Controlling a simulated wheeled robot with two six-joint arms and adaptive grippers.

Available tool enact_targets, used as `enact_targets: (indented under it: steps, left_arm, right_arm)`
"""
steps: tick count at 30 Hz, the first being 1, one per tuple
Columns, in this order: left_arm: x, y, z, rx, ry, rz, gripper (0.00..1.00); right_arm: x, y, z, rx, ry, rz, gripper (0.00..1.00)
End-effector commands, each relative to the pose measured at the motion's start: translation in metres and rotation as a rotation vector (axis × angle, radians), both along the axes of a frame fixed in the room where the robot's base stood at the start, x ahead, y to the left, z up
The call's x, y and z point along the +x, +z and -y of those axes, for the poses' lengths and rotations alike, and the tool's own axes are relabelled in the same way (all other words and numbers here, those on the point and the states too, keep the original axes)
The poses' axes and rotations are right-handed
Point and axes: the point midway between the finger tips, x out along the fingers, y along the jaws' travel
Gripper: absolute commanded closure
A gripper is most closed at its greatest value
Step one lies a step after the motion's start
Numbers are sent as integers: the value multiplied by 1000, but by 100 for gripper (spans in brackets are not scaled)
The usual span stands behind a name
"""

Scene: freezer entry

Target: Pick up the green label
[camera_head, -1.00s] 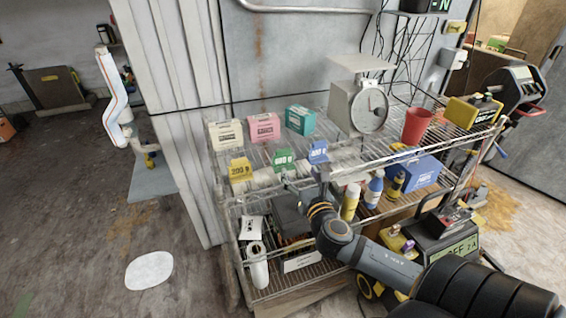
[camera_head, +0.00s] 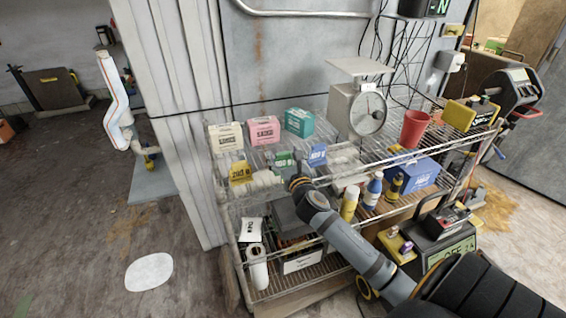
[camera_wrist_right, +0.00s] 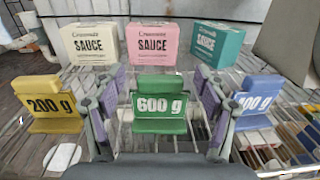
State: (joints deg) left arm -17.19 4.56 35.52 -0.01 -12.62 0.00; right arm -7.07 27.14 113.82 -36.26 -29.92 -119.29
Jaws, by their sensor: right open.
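The green label (camera_head: 284,158), marked 600 g in the right wrist view (camera_wrist_right: 159,104), stands upright on the wire shelf in front of the pink sauce box. My right gripper (camera_wrist_right: 160,82) is open, with one finger on each side of the green label; I see no clear contact. In the head view my right gripper (camera_head: 280,172) reaches in at the shelf's front edge and partly hides the label's lower part. A yellow 200 g label (camera_wrist_right: 48,104) stands to its left and a blue 400 g label (camera_wrist_right: 257,100) to its right. My left gripper is not in view.
Cream (camera_head: 225,136), pink (camera_head: 263,130) and teal (camera_head: 299,121) sauce boxes stand behind the labels on the wire rack. A scale (camera_head: 355,105) and red cup (camera_head: 414,128) stand to the right. Bottles and a blue box (camera_head: 413,173) fill the lower shelf.

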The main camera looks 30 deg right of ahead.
Motion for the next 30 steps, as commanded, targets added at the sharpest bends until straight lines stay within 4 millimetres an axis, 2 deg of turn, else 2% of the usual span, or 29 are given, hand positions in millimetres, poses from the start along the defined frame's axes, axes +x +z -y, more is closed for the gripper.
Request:
enact_targets:
  steps: [3, 9, 21, 27, 30]
  left_arm:
    - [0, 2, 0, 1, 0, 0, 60]
    - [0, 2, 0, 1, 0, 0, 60]
    - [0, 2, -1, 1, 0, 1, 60]
    - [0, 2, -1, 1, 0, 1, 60]
    - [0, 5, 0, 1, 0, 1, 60]
  right_arm:
    - [10, 0, 3, 1, 0, -1, 26]
    - [10, 0, 3, 0, 1, -1, 26]
    - [10, -1, 3, 0, 0, -1, 78]
    - [10, 0, 3, 0, 1, -1, 79]
    - [10, 11, 3, -3, 1, 2, 79]
